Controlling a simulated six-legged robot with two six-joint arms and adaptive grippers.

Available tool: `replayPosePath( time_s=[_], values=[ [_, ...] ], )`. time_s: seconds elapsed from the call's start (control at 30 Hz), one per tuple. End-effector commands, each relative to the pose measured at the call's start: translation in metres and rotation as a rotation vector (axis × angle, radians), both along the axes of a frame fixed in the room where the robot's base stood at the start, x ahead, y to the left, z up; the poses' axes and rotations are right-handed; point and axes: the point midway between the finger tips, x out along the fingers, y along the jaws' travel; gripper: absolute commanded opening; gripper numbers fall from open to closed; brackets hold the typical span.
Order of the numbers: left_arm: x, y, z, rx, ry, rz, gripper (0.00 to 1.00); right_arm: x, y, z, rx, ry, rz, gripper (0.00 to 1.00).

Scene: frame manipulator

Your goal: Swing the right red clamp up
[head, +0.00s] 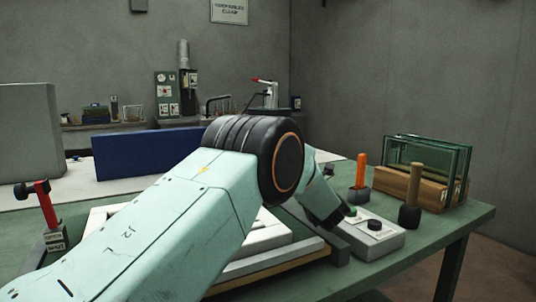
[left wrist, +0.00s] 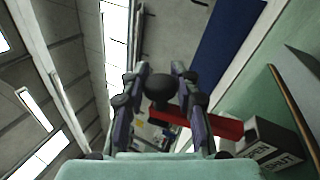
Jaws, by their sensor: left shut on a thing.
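In the left wrist view, a red clamp lever (left wrist: 222,127) lies roughly crosswise, with a black round knob (left wrist: 161,91) at its end. My left gripper (left wrist: 162,76) has its two dark fingers on either side of this knob and is shut on it. A block with OPEN and SHUT labels (left wrist: 267,152) stands at the lever's right end. In the head view, my left arm covers the middle of the bench, and neither this knob nor the fingers can be made out. Another red clamp (head: 44,204) with a raised lever stands at the far left. My right gripper is not in view.
The green bench (head: 436,231) has a grey button box (head: 378,241), an orange-handled tool (head: 361,172), a wooden-handled tool (head: 413,190) and a rack with glass panes (head: 421,153) on the right. A blue panel (head: 146,153) stands behind my arm. Pale frame pieces (head: 268,233) lie beneath it.

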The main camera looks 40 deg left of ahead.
Motion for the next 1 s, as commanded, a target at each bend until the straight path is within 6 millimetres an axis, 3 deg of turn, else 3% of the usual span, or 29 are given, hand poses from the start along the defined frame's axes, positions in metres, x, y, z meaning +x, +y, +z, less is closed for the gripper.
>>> replayPosePath(
  time_s=[0.4,1.0],
  values=[
    [0.016,-0.01,-0.007,0.105,0.205,-0.004,0.0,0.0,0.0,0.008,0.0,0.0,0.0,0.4],
    [0.02,-0.012,-0.01,0.126,0.249,-0.005,0.0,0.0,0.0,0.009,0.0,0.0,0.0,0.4]
  ],
)
